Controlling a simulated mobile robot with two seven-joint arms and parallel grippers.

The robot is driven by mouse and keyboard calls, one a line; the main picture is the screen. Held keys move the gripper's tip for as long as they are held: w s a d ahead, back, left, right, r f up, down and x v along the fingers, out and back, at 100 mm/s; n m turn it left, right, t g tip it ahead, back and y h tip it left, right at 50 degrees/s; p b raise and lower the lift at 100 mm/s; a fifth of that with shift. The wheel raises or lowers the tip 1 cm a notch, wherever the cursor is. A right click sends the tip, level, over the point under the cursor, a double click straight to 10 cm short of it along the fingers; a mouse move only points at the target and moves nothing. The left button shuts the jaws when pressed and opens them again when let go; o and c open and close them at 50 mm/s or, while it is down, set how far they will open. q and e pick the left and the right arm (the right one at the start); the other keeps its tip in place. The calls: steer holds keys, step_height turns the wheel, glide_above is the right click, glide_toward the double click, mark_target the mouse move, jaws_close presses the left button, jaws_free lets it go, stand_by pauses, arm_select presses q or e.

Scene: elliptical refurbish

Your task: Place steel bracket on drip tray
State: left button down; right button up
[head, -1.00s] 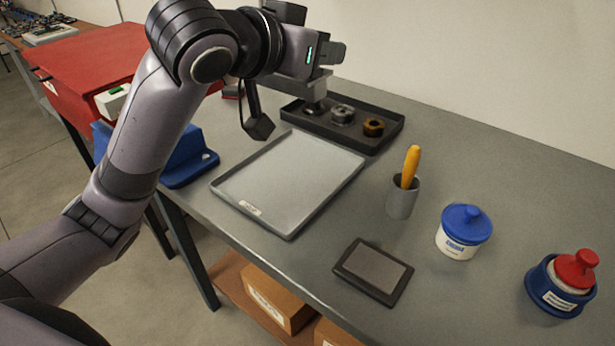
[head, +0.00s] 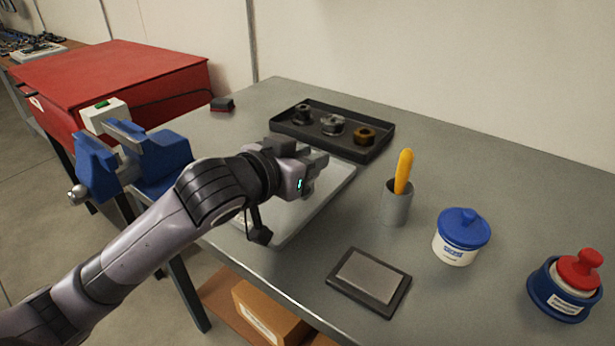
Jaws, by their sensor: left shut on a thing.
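The drip tray appears to be the shallow light-grey tray (head: 328,194) on the bench, partly covered by my left arm. My left gripper (head: 308,178) is above this tray, with its wrist and hand hiding much of its inside. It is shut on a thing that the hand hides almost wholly. I cannot make out a steel bracket elsewhere on the bench, so it is likely the thing held. Whether it touches the tray cannot be told. My right gripper is not in view.
A black parts tray (head: 290,129) holds three round or nut-like parts behind the drip tray. To the right stand a grey cup (head: 396,208) with an orange handle, a blue-lidded jar (head: 460,240), a red-topped pot (head: 562,290) and a dark pad (head: 369,282). A blue vise (head: 160,160) stands left.

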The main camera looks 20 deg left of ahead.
arm_select(q)
step_height(320, 180, down, 3)
steer(key=shift+f+b, duration=0.2)
steer(key=shift+b, duration=0.1)
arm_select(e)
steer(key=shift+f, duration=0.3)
arm_select(q)
steer(key=c, duration=0.9)
jaws_free()
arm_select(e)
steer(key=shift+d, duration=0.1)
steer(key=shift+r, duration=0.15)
